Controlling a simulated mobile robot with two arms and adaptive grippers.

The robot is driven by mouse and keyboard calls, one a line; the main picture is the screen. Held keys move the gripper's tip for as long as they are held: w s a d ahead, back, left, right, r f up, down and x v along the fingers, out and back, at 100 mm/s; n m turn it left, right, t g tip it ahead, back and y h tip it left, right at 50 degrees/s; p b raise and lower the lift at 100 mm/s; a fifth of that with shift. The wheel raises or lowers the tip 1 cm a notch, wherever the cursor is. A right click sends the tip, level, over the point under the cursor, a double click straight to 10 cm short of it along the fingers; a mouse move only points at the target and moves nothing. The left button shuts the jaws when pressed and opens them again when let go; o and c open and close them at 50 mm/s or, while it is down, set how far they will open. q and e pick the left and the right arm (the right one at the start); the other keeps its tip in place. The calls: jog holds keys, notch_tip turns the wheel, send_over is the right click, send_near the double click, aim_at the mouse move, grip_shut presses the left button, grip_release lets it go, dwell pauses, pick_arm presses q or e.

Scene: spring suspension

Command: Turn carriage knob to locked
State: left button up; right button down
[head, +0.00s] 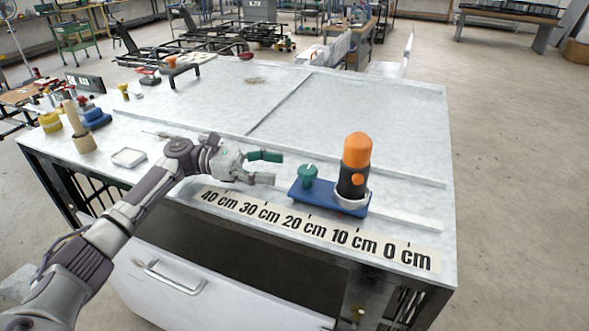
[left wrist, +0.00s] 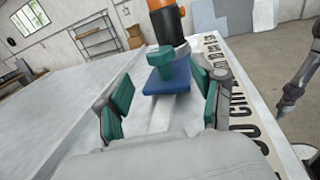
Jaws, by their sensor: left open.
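The green carriage knob (head: 308,174) stands on the left end of a blue carriage (head: 330,198) on the table rail. A black and orange cylinder (head: 356,165) stands on the carriage's right end, with a small orange knob on its side. My left gripper (head: 268,168) is open and empty, just left of the green knob and apart from it. In the left wrist view the green knob (left wrist: 168,58) lies ahead between the open green-padded fingers (left wrist: 165,112), with the blue carriage (left wrist: 168,78) under it. My right gripper is not in the head view.
A scale strip (head: 310,228) marked 0 to 40 cm runs along the table's front edge. A raised rail (head: 410,218) extends right of the carriage. A small white tray (head: 129,157), a mallet (head: 78,128) and a yellow container (head: 51,122) sit at left. The tabletop behind is mostly clear.

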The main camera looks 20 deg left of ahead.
pick_arm(q)
jog(key=shift+s+a, duration=0.15)
jog(key=shift+a, duration=0.8)
jog(key=shift+s+a, duration=0.15)
jog(key=shift+a, duration=0.75)
